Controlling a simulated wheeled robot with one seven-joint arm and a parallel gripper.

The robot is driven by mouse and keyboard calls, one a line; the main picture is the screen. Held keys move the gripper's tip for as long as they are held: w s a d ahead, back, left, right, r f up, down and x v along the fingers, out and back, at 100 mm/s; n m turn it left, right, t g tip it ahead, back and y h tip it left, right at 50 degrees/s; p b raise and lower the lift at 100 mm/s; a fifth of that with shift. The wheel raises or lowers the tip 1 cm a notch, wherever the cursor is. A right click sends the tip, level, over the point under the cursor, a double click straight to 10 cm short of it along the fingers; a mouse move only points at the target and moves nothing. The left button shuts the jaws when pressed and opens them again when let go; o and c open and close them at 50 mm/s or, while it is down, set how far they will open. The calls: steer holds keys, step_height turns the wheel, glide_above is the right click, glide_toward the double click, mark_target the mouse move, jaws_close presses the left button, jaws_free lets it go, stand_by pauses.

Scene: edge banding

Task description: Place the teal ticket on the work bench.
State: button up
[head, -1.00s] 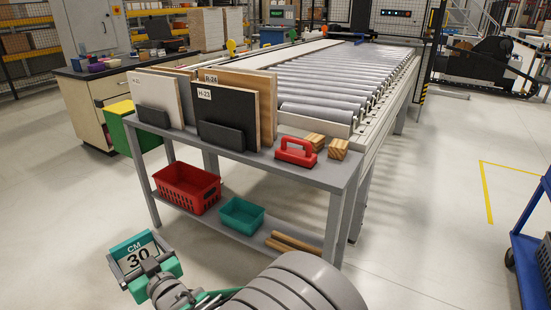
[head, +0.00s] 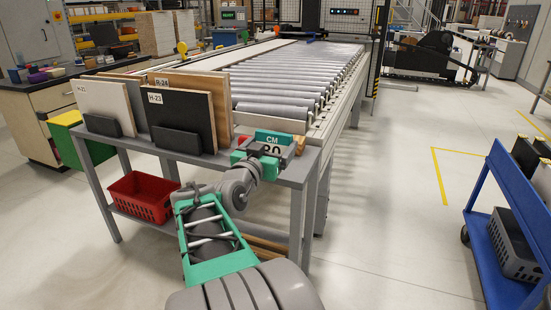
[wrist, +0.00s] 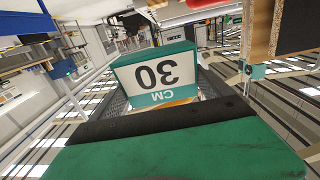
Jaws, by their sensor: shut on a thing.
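The teal ticket (head: 273,138), with a white face reading CM 30, is in my gripper (head: 262,161). The gripper is shut on it. In the head view they appear over the right end of the grey bench (head: 297,172); I cannot tell the exact height, and no contact shows. In the wrist view the ticket (wrist: 158,75) appears upside down beyond the green gripper part (wrist: 180,150). A second, dark-topped bench (head: 40,84) stands at the far left with small coloured items on it. I cannot tell which bench is meant.
Upright panels stand in holders (head: 180,139) on the grey bench, left of my gripper. A red block (head: 242,141) and wooden blocks (head: 300,144) are partly hidden by my gripper. A red basket (head: 143,196) sits on the lower shelf. A roller conveyor (head: 285,80) lies behind; a blue cart (head: 500,240) stands right.

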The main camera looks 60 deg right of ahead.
steer(key=d+f, duration=0.3)
steer(key=d, duration=0.1)
steer(key=w+d+f+b, duration=0.1)
steer(key=d+f, duration=0.2)
steer(key=d, duration=0.2)
steer(key=w+d+f+b, duration=0.1)
steer(key=d+f, duration=0.2)
steer(key=d, duration=0.1)
steer(key=shift+d+f, duration=0.15)
steer(key=shift+f, duration=0.05)
steer(key=shift+d+f+b, duration=0.15)
steer(key=shift+f+b, duration=0.1)
steer(key=shift+f, duration=0.65)
steer(key=shift+d+f+b, duration=0.1)
steer(key=shift+f+b, duration=0.15)
steer(key=shift+f, duration=0.65)
steer(key=shift+f, duration=0.2)
steer(key=o, duration=1.1)
steer(key=shift+r, duration=0.1)
steer(key=shift+c, duration=0.2)
